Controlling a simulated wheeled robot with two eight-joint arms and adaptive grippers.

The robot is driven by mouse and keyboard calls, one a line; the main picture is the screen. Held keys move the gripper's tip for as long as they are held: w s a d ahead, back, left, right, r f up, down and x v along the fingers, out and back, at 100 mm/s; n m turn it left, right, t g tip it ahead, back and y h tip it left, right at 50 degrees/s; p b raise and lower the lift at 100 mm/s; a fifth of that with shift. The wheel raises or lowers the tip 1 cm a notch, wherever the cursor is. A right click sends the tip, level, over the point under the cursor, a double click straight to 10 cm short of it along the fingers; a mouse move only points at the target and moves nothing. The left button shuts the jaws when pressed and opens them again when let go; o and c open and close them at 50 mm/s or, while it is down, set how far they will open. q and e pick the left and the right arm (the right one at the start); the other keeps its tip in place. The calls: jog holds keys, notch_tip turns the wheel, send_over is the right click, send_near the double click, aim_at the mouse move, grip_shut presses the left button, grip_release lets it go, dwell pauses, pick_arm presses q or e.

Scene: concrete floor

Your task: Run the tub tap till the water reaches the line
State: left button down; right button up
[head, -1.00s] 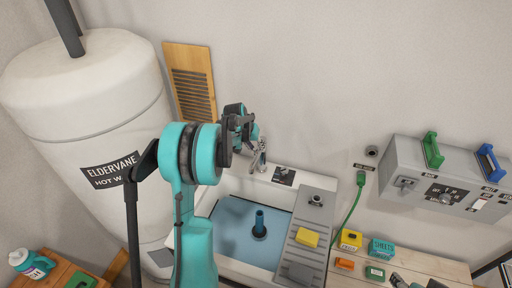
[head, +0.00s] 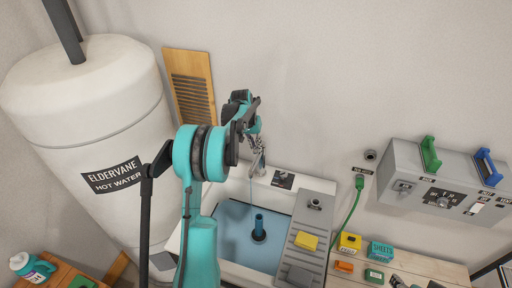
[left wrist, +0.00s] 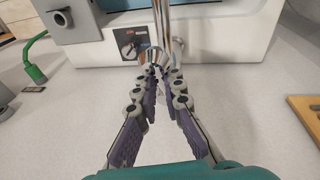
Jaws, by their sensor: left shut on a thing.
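The white tub (head: 181,231) stands against the wall with blue water (head: 232,220) in it and an upright blue pipe (head: 259,225) in the middle. The chrome tap (head: 259,163) is at its back edge. A thin pale-blue stream (head: 251,188) falls from the tap toward the water. My left gripper (head: 256,143) is at the top of the tap, shut on its handle, which the fingers mostly hide. In the left wrist view the fingertips (left wrist: 156,69) meet at the chrome tap (left wrist: 165,35). I cannot make out the fill line. My right gripper is not in view.
A grey ribbed board (head: 308,225) with a yellow sponge (head: 307,241) lies along the tub's right side. A grey control box (head: 440,178) and green cord (head: 350,215) are at right. The white hot water tank (head: 90,110) stands at left.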

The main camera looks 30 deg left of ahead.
pick_arm(q)
jog(key=shift+s, duration=0.1)
jog(key=c, duration=1.6)
grip_release()
jog(key=v, duration=1.2)
jog(key=shift+s, duration=0.1)
